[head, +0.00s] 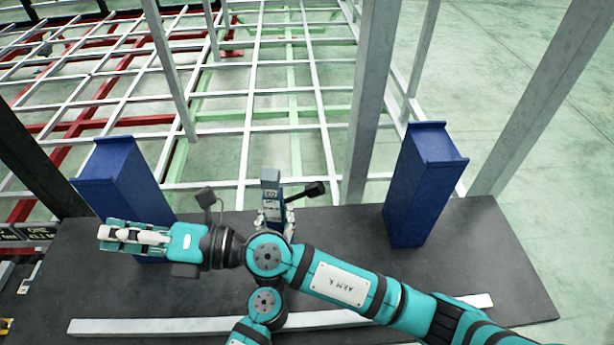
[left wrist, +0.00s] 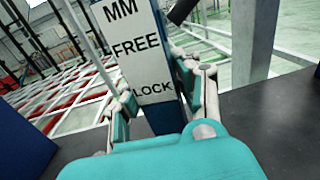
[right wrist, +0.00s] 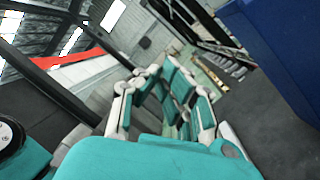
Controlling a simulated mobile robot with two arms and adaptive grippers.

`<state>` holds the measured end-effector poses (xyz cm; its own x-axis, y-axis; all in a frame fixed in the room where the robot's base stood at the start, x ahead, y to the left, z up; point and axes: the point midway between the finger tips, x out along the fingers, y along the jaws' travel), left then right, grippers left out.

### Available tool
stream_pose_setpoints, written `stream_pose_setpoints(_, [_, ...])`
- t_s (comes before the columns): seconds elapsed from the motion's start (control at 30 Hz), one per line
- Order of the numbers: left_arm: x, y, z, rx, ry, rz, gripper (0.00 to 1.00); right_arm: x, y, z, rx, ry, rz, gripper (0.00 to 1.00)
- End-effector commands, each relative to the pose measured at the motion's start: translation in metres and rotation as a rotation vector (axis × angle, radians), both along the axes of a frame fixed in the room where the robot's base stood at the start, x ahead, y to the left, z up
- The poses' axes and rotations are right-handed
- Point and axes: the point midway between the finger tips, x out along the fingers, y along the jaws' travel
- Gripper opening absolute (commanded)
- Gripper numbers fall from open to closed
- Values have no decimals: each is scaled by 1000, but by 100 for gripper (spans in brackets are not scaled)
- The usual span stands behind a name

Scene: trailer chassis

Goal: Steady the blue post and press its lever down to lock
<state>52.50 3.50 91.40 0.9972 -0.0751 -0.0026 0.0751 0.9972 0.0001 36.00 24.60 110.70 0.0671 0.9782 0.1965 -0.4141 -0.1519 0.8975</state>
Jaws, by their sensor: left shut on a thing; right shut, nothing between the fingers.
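The slim blue post (head: 271,186) stands upright at the middle of the dark table. Its white label reading FREE and LOCK faces the left wrist view (left wrist: 136,45). A lever with a black knob (head: 314,189) sticks out to the right of the post, angled slightly up; a dark piece of it shows at the top of the left wrist view (left wrist: 181,10). My left gripper (head: 273,216) is shut on the post's lower part, a finger on each side (left wrist: 156,88). My right gripper (head: 108,236) is shut and empty at the left, away from the lever, its arm crossing in front of the post.
Big blue blocks stand at the left (head: 120,180) and right (head: 421,190) of the table (head: 490,260). My right gripper is over the left block's lower part in the head view. A white bar (head: 130,325) lies along the front. White frame uprights (head: 372,100) rise behind.

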Motion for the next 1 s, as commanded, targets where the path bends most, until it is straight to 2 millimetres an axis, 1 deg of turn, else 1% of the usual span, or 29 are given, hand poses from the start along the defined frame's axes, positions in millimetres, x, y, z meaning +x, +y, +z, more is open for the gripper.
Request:
stream_pose_setpoints(0.03, [0,1,-1,2,2,2,0,2,-10,9,96,103,-65,0])
stream_pose_setpoints(0.07, [0,1,-1,2,2,2,0,7,-18,15,152,162,-110,0])
stream_pose_setpoints(0.1, [0,1,-1,2,1,2,0,13,-30,21,227,240,-169,0])
stream_pose_setpoints(0.17, [0,1,0,2,1,2,0,24,-52,26,336,359,-262,0])
stream_pose_setpoints(0.23, [0,1,0,2,0,2,0,37,-83,26,459,495,-380,0])
stream_pose_setpoints(0.33, [0,1,0,1,-1,2,0,51,-132,15,616,669,-551,0])
stream_pose_setpoints(0.4, [1,1,1,1,-2,2,0,57,-166,3,712,773,-665,0])
stream_pose_setpoints(0.5, [1,1,1,1,-3,2,0,59,-208,-17,818,887,-806,0])
stream_pose_setpoints(0.6, [1,0,2,1,-3,1,0,56,-238,-33,891,958,-909,0])
stream_pose_setpoints(0.7, [1,0,2,0,-4,1,0,54,-255,-42,932,994,-968,0])
stream_pose_setpoints(0.73, [1,0,2,0,-4,1,0,53,-258,-43,938,1000,-980,0])
stream_pose_setpoints(0.83, [1,0,3,0,-5,1,0,52,-262,-46,948,1009,-994,0])
stream_pose_setpoints(1.0, [1,0,3,-1,-6,1,0,52,-261,-45,947,1007,-993,0])
